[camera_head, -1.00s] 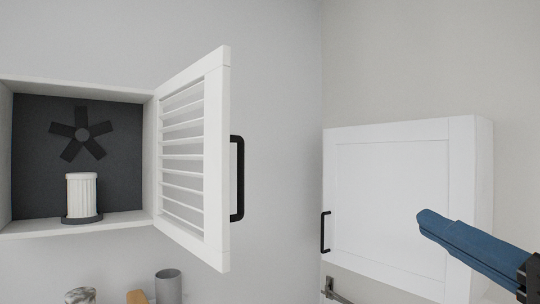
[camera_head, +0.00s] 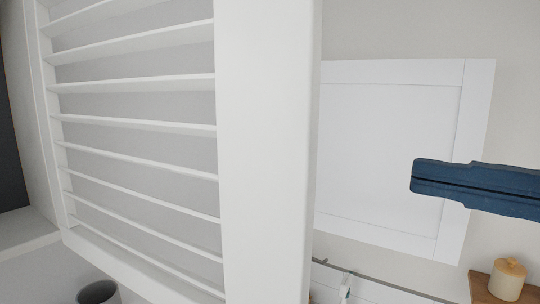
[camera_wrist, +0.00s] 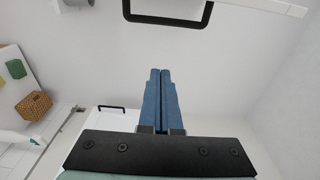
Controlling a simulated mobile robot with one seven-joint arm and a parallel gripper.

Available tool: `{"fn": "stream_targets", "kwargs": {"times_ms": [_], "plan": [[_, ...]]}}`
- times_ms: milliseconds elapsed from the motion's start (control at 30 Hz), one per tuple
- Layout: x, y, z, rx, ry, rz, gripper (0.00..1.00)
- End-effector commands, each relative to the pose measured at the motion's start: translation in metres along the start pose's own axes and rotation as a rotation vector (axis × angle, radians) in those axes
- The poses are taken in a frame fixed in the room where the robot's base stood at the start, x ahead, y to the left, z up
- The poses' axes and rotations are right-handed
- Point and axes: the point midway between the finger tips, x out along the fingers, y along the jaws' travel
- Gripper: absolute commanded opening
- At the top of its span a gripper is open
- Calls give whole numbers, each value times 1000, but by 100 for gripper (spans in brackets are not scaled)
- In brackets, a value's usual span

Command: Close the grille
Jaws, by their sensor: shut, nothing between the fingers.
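The white slatted grille (camera_head: 265,150) stands open and fills the left and middle of the head view, very close. Its black handle is out of the head view; a black handle (camera_wrist: 168,19) on a white door edge shows at the top of the wrist view. My gripper (camera_head: 414,176) has blue fingers pressed together, empty, to the right of the grille and apart from it in the picture. In the wrist view my gripper (camera_wrist: 160,72) points up toward the handle, with a gap between. Only a strip of the dark box interior (camera_head: 10,130) shows.
A closed white cabinet (camera_head: 385,150) hangs on the wall behind my gripper. Below are a grey cup (camera_head: 98,292) and a lidded jar (camera_head: 507,279) on a wooden board. The wrist view shows a wicker basket (camera_wrist: 36,104) at left.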

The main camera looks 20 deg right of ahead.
Motion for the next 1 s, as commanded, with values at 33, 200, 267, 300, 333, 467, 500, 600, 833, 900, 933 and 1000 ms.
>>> {"fn": "stream_targets", "kwargs": {"times_ms": [33, 200, 267, 300, 333, 467, 500, 600, 833, 900, 933, 1000], "plan": [[2, 0, 0, 0, 0, 0, 0], [21, 1, 1, -1, -3, 1, 0], [32, 2, 1, -1, -3, 1, 0], [41, 2, 1, -1, -4, 2, 0], [47, 2, 1, -1, -4, 1, 0], [76, 2, 1, -3, -4, 2, 0], [85, 1, 1, -3, -4, 1, 0], [104, 1, 1, -3, -3, 1, 0], [89, 1, 31, -4, 3, -1, 0], [88, 1, 35, -3, 2, -1, 0], [87, 0, 36, -3, 2, 0, 0], [87, 0, 38, -2, 1, 0, 0]]}}
